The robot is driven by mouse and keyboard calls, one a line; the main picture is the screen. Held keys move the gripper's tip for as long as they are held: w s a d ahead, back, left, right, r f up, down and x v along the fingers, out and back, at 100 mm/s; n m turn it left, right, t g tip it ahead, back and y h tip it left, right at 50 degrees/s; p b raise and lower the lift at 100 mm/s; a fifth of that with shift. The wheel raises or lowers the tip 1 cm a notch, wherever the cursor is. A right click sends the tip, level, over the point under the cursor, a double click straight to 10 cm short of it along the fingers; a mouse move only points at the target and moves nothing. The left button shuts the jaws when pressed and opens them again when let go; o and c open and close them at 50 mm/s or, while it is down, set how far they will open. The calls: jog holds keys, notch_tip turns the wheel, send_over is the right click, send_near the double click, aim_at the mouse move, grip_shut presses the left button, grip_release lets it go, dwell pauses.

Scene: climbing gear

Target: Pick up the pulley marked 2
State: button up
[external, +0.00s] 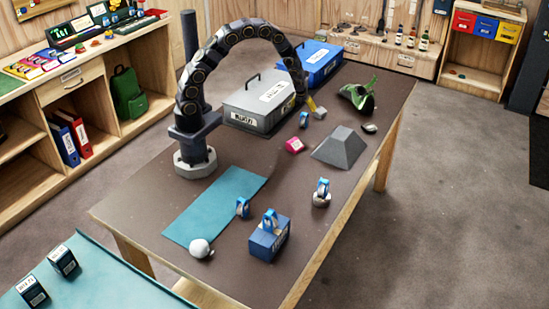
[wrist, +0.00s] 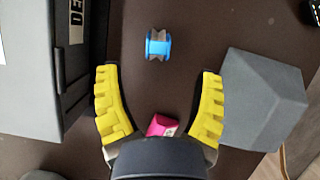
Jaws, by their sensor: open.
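Several blue pulleys are in the external view. One pulley (external: 304,119) lies on the table by my gripper; it is also in the wrist view (wrist: 158,44), ahead of and between the fingertips, not touching them. Another pulley (external: 242,208) stands by the teal mat, one (external: 270,220) is on a blue box, and one (external: 322,187) is on a pale round base. I cannot read a number on any of them. My gripper (wrist: 158,72) is open and empty, with yellow fingers spread; it also shows in the external view (external: 311,104).
A pink block (wrist: 162,125) lies near the gripper's palm. A grey sloped block (wrist: 262,98) is at right, a grey case (external: 260,103) at left. A blue case (external: 318,62) and a green-black item (external: 358,94) are farther back. The teal mat (external: 215,209) is bare.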

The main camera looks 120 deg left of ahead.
aim_at(304, 113)
jog(key=x, duration=0.7)
jog(key=shift+s+a+f, duration=0.2)
jog(key=shift+a+f, duration=0.05)
grip_shut()
